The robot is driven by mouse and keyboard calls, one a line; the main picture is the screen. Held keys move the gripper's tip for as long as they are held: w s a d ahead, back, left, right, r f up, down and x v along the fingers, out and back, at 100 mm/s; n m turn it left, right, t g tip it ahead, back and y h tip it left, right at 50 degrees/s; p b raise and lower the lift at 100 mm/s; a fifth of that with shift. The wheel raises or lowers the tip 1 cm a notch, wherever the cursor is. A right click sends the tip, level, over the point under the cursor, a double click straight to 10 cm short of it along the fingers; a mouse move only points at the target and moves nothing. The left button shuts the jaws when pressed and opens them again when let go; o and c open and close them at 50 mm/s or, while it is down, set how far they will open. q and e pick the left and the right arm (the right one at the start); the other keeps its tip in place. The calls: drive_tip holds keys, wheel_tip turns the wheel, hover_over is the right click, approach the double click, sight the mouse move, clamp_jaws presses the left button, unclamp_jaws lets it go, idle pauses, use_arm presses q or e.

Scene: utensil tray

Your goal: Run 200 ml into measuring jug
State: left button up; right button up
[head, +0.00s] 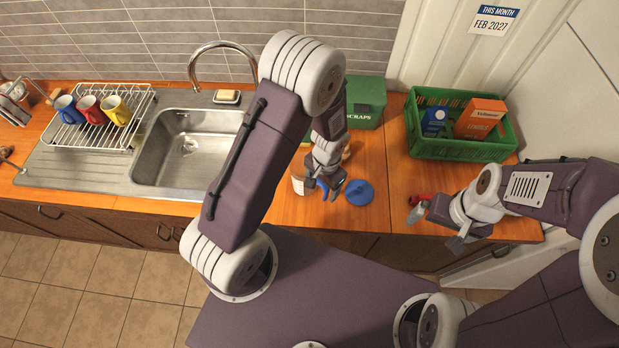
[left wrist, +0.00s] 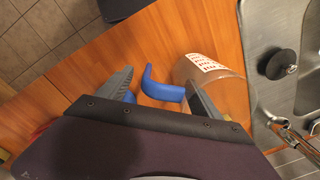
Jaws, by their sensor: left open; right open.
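The measuring jug (head: 298,182) stands on the wooden counter just right of the sink, mostly hidden behind my left arm. In the left wrist view the clear jug (left wrist: 232,92) has a white printed label and a blue handle (left wrist: 160,90). My left gripper (head: 332,190) is open at the handle; its fingers (left wrist: 160,86) are on either side of the handle, which does not look gripped. The curved metal tap (head: 215,45) rises behind the steel sink (head: 180,175). My right gripper (head: 463,242) is open and empty at the counter's front edge on the right.
A blue disc (head: 359,192) lies right of my left gripper. A red-handled item (head: 419,199) lies near my right gripper. A green scraps box (head: 368,100) and a green crate (head: 455,150) with boxes stand behind. A rack (head: 140,105) with mugs is left of the sink.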

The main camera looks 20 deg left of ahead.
use_arm(q)
drive_tip(key=shift+f, duration=0.1)
clamp_jaws()
drive_tip(key=r, duration=0.3)
drive_tip(key=r+b, duration=0.1)
drive_tip(key=shift+w+d+r, duration=0.15)
drive_tip(key=shift+d+r, duration=0.05)
drive_tip(key=shift+d, duration=0.2)
drive_tip(key=d+r+b, duration=0.2)
drive_tip(key=d+r, duration=0.4)
drive_tip(key=d, duration=0.4)
drive_tip(key=shift+w+d+r, duration=0.3)
drive_tip(key=shift+d+r, duration=0.05)
